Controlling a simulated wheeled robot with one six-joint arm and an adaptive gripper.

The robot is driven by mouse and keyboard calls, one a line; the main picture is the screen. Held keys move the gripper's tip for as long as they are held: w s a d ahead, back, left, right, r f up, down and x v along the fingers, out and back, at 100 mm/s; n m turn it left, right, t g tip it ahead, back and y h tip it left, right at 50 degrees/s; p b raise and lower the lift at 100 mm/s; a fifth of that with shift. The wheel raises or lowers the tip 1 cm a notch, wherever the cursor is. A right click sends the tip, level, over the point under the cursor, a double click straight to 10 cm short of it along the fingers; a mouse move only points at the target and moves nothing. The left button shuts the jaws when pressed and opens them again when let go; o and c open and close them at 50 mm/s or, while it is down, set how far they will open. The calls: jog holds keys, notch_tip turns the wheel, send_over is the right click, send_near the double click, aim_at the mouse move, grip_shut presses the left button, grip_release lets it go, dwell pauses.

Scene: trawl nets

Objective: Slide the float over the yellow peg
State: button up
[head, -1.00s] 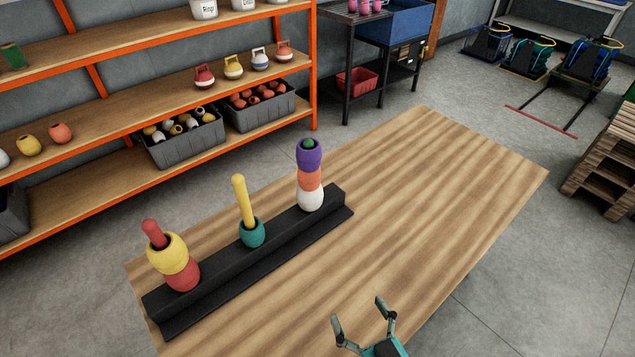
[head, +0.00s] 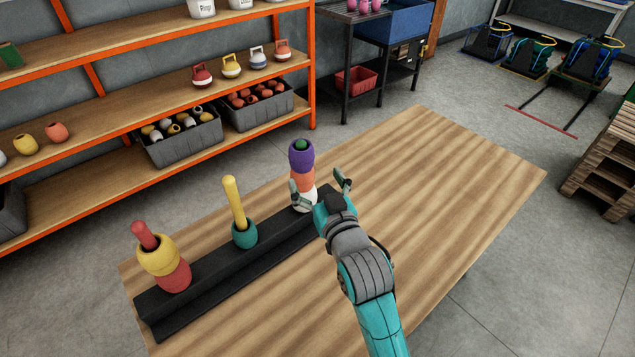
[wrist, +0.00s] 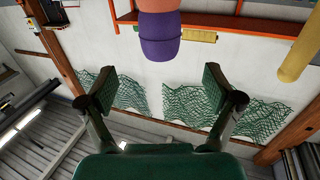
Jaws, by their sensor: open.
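A black rack (head: 222,262) on the wooden table carries three pegs. The yellow peg (head: 234,203) in the middle stands upright with one teal float (head: 244,233) around its base. The right peg (head: 301,144), with a green tip, carries a purple float (head: 301,157) on top, an orange float (head: 303,181) and a white float below. The left red peg (head: 145,235) has a yellow float over a red one. My gripper (head: 321,188) is open and empty beside the right stack. In the wrist view, the purple float (wrist: 159,45) lies beyond the open fingers (wrist: 163,90).
The wooden table (head: 430,170) is clear to the right of the rack. An orange-framed shelf (head: 190,87) with floats and grey bins stands behind. The left peg's stack (head: 168,268) and the yellow peg stand on the rack left of my gripper.

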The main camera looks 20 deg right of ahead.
aim_at(304, 158)
jog(key=w, duration=1)
jog(key=shift+w+d, duration=0.1)
jog(key=shift+w, duration=0.05)
jog(key=c, duration=1.4)
